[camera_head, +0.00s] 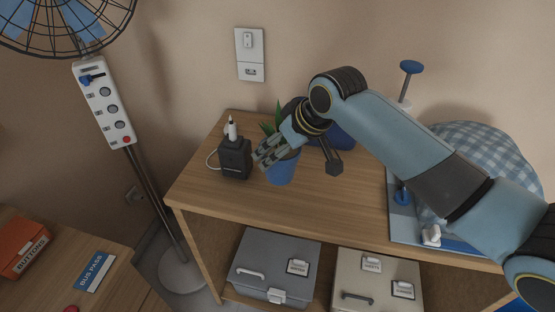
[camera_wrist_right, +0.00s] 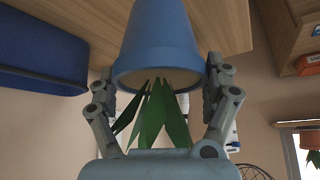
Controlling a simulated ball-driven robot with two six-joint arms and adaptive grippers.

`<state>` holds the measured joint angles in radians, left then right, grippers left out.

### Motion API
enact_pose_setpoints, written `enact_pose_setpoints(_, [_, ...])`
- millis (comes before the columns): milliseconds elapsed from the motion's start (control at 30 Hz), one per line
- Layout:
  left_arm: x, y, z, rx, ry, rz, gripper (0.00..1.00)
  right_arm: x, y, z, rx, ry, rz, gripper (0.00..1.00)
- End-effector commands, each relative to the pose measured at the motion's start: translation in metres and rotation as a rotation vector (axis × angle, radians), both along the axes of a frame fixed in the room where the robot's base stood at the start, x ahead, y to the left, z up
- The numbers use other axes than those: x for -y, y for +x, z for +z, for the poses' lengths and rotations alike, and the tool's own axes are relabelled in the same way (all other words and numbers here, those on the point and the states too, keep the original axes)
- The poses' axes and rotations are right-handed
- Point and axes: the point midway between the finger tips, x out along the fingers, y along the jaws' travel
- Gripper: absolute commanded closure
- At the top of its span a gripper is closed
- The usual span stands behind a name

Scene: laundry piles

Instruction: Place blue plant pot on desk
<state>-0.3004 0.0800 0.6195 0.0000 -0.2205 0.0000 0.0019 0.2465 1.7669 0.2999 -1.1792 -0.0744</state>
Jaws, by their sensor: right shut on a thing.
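The blue plant pot (camera_head: 283,170) with green pointed leaves is at the left part of the wooden desk (camera_head: 345,205). My right gripper (camera_head: 272,155) is shut on the pot, with its fingers at the rim. In the right wrist view the pot (camera_wrist_right: 160,40) sits between the two fingers of my right gripper (camera_wrist_right: 160,90), and its leaves (camera_wrist_right: 155,115) point toward the gripper base. The pot's bottom appears at or close to the desk top; I cannot tell whether it touches. My left gripper is not in view.
A black charger block (camera_head: 235,158) stands just left of the pot. A dark blue object (camera_head: 340,138) lies behind the gripper. A checked cloth pile (camera_head: 480,155) is at the right. Grey (camera_head: 262,262) and beige boxes (camera_head: 372,268) sit below. The desk's middle front is clear.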

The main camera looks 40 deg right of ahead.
Motion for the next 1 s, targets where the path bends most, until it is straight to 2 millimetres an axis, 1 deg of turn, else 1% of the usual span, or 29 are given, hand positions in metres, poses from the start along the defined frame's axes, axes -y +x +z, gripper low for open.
enact_pose_setpoints(33, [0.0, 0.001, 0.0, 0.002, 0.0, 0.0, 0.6, -0.001, 0.008, -0.003, 0.002, 0.001, -0.002, 0.64])
enact_pose_setpoints(133, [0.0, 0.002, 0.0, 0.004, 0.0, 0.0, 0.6, -0.002, 0.016, -0.008, 0.002, -0.001, -0.001, 0.64])
enact_pose_setpoints(233, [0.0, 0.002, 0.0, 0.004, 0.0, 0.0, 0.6, -0.003, 0.018, -0.016, -0.001, -0.001, 0.0, 0.64])
enact_pose_setpoints(400, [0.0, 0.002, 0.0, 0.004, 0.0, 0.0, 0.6, -0.003, 0.017, -0.042, -0.002, 0.0, 0.0, 0.64])
enact_pose_setpoints(467, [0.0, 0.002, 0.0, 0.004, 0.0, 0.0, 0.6, -0.003, 0.017, -0.047, -0.001, -0.001, 0.0, 0.64])
enact_pose_setpoints(800, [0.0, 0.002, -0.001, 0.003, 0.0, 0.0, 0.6, -0.003, 0.017, -0.051, 0.001, -0.001, 0.0, 0.64])
enact_pose_setpoints(833, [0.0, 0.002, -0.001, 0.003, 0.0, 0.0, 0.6, -0.002, 0.017, -0.052, -0.001, -0.001, 0.0, 0.15])
enact_pose_setpoints(933, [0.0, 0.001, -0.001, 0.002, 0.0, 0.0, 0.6, -0.002, 0.017, -0.052, -0.001, -0.001, 0.0, 0.02])
enact_pose_setpoints(1000, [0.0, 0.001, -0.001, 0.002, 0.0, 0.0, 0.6, -0.002, 0.017, -0.052, -0.001, -0.001, 0.0, 0.0])
